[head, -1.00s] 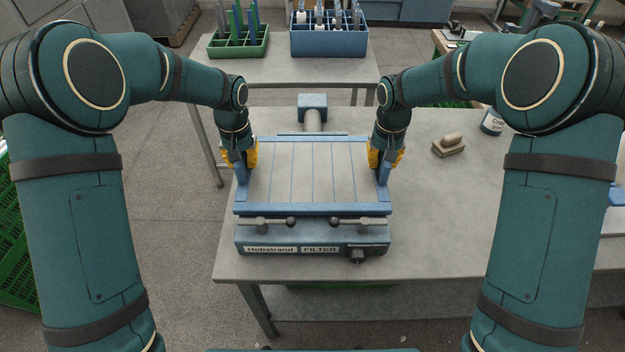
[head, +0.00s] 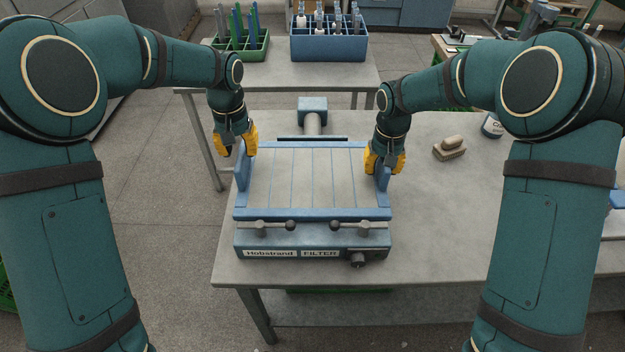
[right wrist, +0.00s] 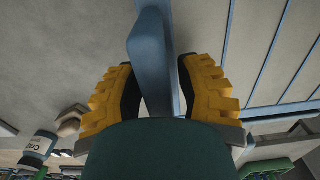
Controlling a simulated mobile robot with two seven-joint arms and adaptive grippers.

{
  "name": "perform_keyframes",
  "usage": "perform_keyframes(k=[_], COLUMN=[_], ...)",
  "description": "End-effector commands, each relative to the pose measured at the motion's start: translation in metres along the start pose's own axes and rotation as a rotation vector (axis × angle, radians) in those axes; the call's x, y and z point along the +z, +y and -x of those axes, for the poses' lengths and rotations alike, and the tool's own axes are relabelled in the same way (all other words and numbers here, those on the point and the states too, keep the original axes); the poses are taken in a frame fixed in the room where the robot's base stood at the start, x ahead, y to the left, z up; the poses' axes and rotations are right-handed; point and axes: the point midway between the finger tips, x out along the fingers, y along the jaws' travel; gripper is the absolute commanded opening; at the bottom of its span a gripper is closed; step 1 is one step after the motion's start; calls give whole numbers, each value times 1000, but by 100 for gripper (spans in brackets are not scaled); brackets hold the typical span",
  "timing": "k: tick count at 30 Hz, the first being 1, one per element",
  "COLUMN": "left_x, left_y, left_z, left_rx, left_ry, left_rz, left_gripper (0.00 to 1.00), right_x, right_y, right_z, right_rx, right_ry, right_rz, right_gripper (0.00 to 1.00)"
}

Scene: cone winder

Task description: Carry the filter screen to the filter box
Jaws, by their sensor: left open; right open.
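The filter screen (head: 312,178) has pale grey panels in a blue frame, with an upright blue handle at each side. It lies flat on the blue filter box (head: 271,238), which is marked Hobstrand FILTER. My left gripper (head: 236,153) is open and empty, above and slightly left of the left handle (head: 243,178). My right gripper (head: 384,172) is open at the right handle (head: 383,182). In the right wrist view the blue handle (right wrist: 150,55) passes between the open yellow fingers. Whether either finger touches it is unclear. The screen's seating underneath is hidden.
Two dark-knobbed levers (head: 335,225) are on the box's front. A blue motor-like block (head: 312,106) stands behind it. A brush (head: 449,148) and a labelled tub (head: 492,126) are at the right.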

Motion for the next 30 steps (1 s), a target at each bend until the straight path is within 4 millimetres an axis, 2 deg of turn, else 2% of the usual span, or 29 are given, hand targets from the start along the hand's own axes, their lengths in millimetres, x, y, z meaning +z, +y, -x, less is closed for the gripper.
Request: perform_keyframes(k=[1, 6, 12, 16, 20, 30], left_x=[-1, 0, 0, 0, 0, 0], left_y=[0, 0, 0, 0, 0, 0], left_z=[11, 40, 58, 60, 60, 60], left_rx=[1, 1, 0, 0, 0, 0], left_ry=[4, 3, 1, 0, 0, 0], left_rz=[0, -1, -1, -1, -1, 0], left_gripper=[35, 35, 35, 35, 35, 35], right_x=[0, 0, 0, -1, -1, 0], right_y=[0, 0, 0, 0, 0, 0], right_z=[0, 0, 0, 7, 26, 94], right_rx=[0, 0, 0, 0, -1, -2], right_ry=[0, 0, 0, 3, 4, 4], right_rz=[0, 0, 0, 0, 0, 0], right_gripper=[35, 35, 35, 35, 35, 35])
